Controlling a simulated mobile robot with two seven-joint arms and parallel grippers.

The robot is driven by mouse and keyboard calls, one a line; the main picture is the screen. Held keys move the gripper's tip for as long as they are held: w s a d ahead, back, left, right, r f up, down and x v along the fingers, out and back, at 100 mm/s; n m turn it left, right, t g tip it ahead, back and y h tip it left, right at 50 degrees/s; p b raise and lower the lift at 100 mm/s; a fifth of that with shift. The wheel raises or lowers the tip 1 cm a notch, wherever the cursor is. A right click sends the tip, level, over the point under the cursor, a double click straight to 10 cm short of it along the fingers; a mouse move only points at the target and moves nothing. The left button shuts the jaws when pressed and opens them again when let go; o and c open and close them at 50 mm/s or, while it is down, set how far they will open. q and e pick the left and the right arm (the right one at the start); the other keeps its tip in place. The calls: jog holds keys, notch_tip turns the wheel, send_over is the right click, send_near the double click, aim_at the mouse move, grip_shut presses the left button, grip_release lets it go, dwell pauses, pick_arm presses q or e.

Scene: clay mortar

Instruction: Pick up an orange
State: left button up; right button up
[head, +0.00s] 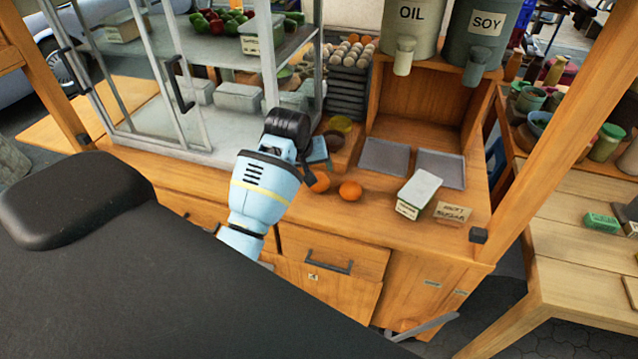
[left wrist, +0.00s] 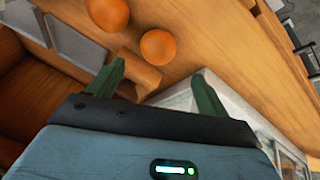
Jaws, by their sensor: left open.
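Two oranges lie on the wooden counter, close together. One orange (head: 351,190) is in full view in the head view. The other orange (head: 321,183) is partly covered by my left gripper (head: 308,168). In the left wrist view, one orange (left wrist: 158,46) lies just beyond the fingertips of my left gripper (left wrist: 158,84), and the other orange (left wrist: 108,12) is farther off at the top edge. The left gripper is open, with nothing between its green fingers. It is apart from the nearer orange in that view. My right gripper is not in view.
A glass cabinet (head: 198,135) stands left of the gripper. Grey trays (head: 384,157), a white-topped box (head: 419,190) and a small sign (head: 452,212) are to the right. Stacked egg trays (head: 347,85) stand behind. The counter in front of the oranges is clear.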

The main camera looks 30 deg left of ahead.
aim_at(319, 183)
pick_arm(q)
jog(key=shift+d+x, duration=0.15)
jog(key=shift+x, duration=1.75)
jog(key=shift+d+x, duration=0.15)
jog(key=shift+x, duration=1.8)
jog(key=c, duration=1.1)
